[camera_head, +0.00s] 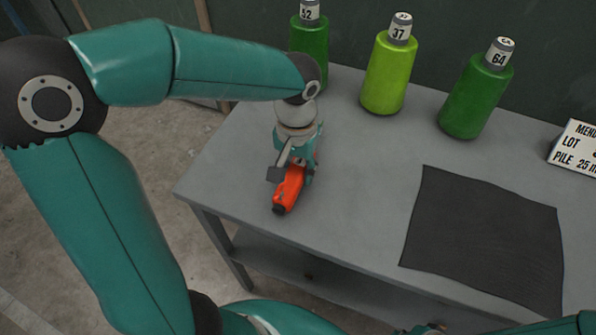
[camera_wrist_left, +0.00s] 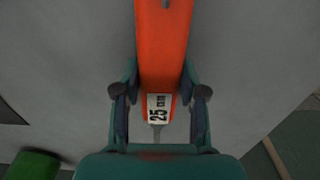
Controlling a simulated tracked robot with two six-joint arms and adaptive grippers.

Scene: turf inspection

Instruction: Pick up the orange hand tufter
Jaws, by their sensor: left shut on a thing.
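The orange hand tufter (camera_head: 289,188) is at the left part of the grey table, with a dark end toward the front edge. My left gripper (camera_head: 296,165) is over it and shut on it. I cannot tell whether the tufter touches the table. My right gripper cannot be made out in the head view.
Green bottles numbered 52 (camera_head: 309,45), 37 (camera_head: 388,75) and 64 (camera_head: 476,95) stand along the back of the grey table (camera_head: 365,190). A dark square mat (camera_head: 482,235) lies at the right. A white sign (camera_head: 577,150) stands at the far right. The table between tufter and mat is clear.

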